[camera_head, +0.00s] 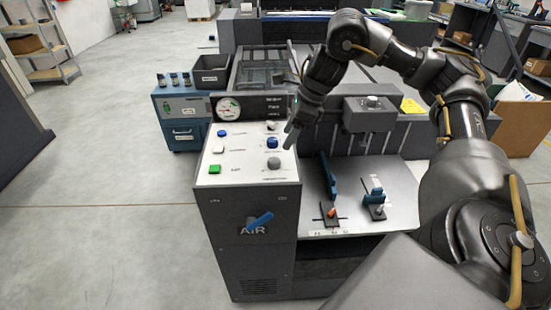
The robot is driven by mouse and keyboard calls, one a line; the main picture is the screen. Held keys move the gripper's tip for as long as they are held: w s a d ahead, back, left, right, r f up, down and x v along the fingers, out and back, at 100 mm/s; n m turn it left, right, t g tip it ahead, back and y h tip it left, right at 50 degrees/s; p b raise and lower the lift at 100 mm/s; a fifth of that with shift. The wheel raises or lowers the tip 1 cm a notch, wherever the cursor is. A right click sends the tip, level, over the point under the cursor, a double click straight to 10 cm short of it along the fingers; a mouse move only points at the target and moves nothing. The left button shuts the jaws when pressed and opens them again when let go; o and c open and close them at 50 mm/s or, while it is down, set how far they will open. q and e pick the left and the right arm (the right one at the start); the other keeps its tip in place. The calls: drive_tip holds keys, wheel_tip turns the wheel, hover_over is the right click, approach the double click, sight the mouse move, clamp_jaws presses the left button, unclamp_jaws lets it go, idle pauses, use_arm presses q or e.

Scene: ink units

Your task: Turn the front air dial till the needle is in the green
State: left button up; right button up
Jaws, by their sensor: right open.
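The round gauge (229,107) with a white face stands at the back left of the white control panel (215,181). Its face shows some green and red marks; the needle is too small to read. On the panel's right side sit a blue dial (272,142) and, nearer me, a grey dial (273,162). I cannot read which one is labelled as the front air dial. My right gripper (291,136) is open and points down beside the blue dial, just to its right. Whether it touches the dial, I cannot tell. My left gripper is out of view.
Several buttons, including a green one (214,169), sit on the panel's left. A grey shelf (350,190) with small blue fittings lies to the right. The floor (120,220) at left is clear.

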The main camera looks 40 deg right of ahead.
sight(274, 160)
drive_tip(key=x, duration=0.9)
drive_tip(key=shift+w+a+f, duration=0.1)
drive_tip(key=c, duration=1)
